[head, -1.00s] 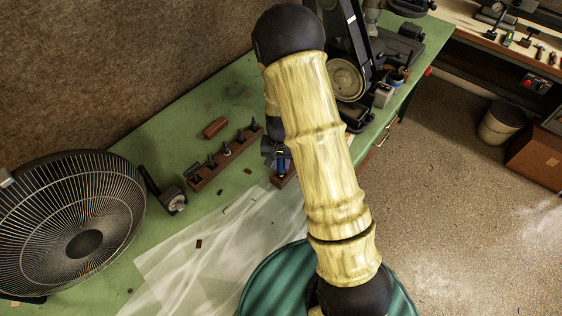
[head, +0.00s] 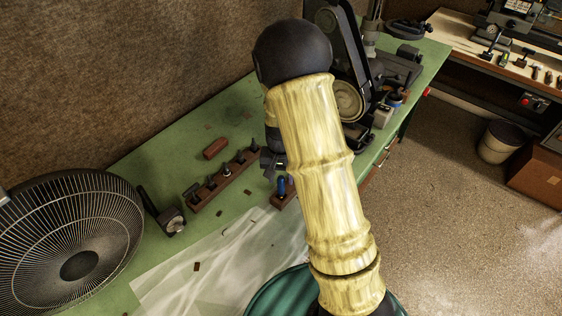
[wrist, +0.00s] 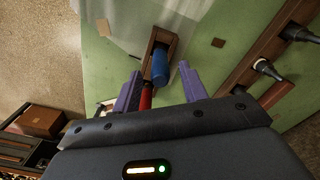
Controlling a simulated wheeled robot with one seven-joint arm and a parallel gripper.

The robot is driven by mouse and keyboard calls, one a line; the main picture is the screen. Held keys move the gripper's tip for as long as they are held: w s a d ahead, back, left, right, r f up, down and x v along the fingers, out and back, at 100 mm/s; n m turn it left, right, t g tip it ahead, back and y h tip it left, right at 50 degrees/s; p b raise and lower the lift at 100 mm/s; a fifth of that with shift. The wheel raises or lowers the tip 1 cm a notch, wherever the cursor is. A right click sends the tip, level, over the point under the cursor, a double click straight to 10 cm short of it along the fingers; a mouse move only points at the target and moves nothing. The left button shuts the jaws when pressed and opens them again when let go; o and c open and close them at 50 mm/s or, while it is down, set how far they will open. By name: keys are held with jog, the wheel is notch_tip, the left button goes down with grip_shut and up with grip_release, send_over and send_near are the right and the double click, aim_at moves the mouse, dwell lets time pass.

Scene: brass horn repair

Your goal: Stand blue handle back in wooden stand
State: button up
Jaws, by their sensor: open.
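The blue handle (head: 282,187) stands upright, or nearly so, in the small wooden stand (head: 276,202) on the green bench. In the wrist view the blue handle (wrist: 160,66) rises from the wooden stand (wrist: 157,36) towards the camera. A red handle (wrist: 146,97) shows just nearer, partly hidden by my gripper. My gripper (wrist: 160,71) is open, its purple fingers on either side of the blue handle in the picture, with visible gaps. In the head view my gripper (head: 270,164) is just above and left of the handle, partly hidden by my arm.
A long wooden rack (head: 222,184) with several dark tools stands left of the stand. A reddish-brown block (head: 215,148) lies behind it. A fan (head: 75,235) and a dial device (head: 171,219) are farther left. A clear sheet (head: 225,255) covers the bench front.

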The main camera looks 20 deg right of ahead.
notch_tip(320, 180, up, 8)
jog(key=shift+r+b, duration=0.15)
jog(key=shift+b, duration=0.55)
jog(key=s+r+n+t, duration=0.1)
jog(key=s+n, duration=0.1)
jog(key=s, duration=0.5)
jog(key=s+r+n+t, duration=0.1)
jog(key=s+r+n, duration=0.1)
jog(key=s, duration=0.5)
jog(key=shift+r+t, duration=0.3)
